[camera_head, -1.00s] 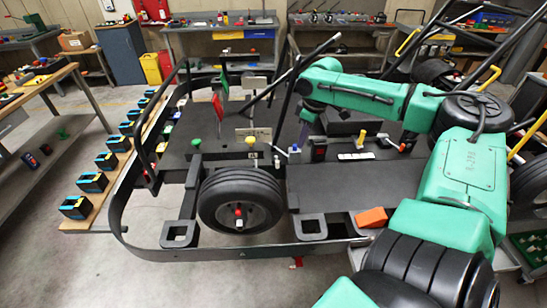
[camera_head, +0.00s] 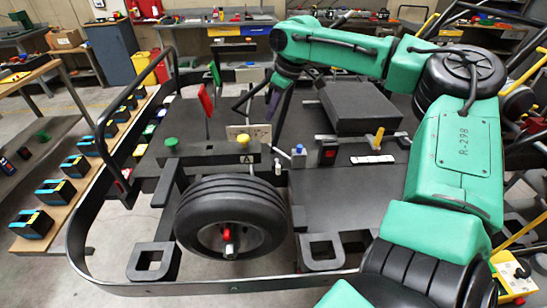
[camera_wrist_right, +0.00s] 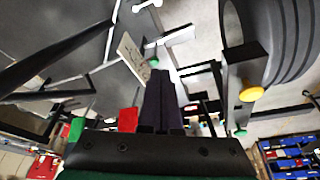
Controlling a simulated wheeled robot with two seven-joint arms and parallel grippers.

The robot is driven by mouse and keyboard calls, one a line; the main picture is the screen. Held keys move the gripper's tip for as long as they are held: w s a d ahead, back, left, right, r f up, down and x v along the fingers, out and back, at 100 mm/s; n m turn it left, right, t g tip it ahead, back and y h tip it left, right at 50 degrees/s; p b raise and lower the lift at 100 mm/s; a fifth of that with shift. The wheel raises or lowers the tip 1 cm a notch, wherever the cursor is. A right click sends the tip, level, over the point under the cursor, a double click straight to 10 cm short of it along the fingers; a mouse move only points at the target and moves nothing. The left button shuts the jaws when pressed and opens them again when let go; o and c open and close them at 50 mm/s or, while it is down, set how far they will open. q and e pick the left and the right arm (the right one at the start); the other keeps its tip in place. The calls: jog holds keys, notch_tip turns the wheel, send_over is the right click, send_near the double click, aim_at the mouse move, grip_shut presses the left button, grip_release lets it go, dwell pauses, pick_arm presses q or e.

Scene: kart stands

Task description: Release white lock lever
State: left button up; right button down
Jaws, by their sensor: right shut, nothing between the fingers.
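A small white upright piece (camera_head: 277,166), which looks like the white lock lever, stands on the kart's dark deck behind the big front tyre. It is beside a blue-knobbed lever (camera_head: 298,150). My right gripper (camera_head: 271,112) hangs fingers-down above the deck, left of the black box, up and behind the white piece and apart from it. In the right wrist view its two dark fingers (camera_wrist_right: 163,105) are pressed together and hold nothing. That view also shows a white-ended rod (camera_wrist_right: 147,5) at the top; I cannot tell whether it is the lever. My left gripper is out of view.
A tyre (camera_head: 230,215) fills the kart's front.

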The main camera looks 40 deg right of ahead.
pick_arm(q)
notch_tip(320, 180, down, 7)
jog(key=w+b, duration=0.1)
jog(key=b, duration=0.4)
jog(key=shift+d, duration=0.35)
pick_arm(e)
notch_tip(320, 180, down, 20)
jog(key=d, duration=0.1)
jog(key=shift+w, duration=0.25)
jog(key=shift+d, duration=0.1)
